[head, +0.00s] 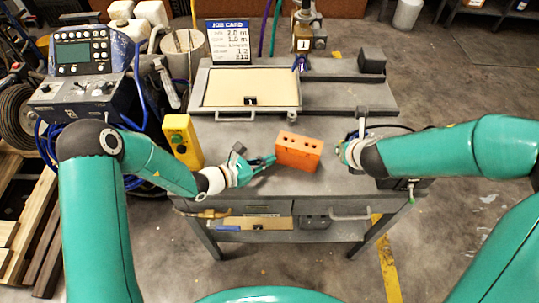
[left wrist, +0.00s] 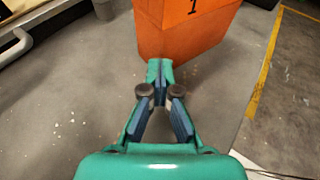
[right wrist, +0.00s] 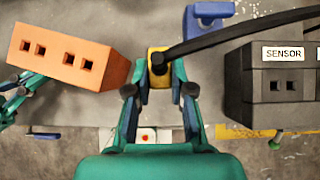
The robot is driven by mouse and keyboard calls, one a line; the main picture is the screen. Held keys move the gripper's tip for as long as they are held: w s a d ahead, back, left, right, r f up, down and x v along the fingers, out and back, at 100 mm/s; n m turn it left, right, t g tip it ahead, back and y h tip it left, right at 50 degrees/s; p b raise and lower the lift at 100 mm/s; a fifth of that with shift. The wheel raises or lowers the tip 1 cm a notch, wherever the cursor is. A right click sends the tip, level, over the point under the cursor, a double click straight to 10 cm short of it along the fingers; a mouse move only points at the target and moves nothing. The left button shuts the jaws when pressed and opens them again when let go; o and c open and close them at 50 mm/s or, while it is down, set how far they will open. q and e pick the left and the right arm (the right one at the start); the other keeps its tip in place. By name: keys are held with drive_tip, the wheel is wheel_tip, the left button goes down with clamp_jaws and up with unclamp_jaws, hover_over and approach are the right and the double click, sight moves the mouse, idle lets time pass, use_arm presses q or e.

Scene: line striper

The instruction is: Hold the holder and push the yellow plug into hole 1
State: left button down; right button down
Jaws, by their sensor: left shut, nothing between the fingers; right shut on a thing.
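The orange holder (head: 299,152) stands on the grey cart top. Its top shows a row of square holes in the right wrist view (right wrist: 68,55), and a "1" marks its side in the left wrist view (left wrist: 185,30). My left gripper (head: 273,160) is shut and empty, its tips (left wrist: 160,72) close against the holder's side; I cannot tell whether they touch. My right gripper (right wrist: 158,85) is shut on the yellow plug (right wrist: 158,62), which trails a black cable. The plug is beside the holder, apart from it. In the head view the plug is mostly hidden.
A black box labelled SENSOR (right wrist: 275,85) stands right of the plug. The black cable (right wrist: 245,30) crosses above it. A yellow box (head: 182,140) stands at the cart's left edge. A job card (head: 229,40) and a panel (head: 250,88) are at the back.

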use_arm(q)
drive_tip(key=shift+c, duration=1.6)
unclamp_jaws()
drive_tip(key=shift+c, duration=0.2)
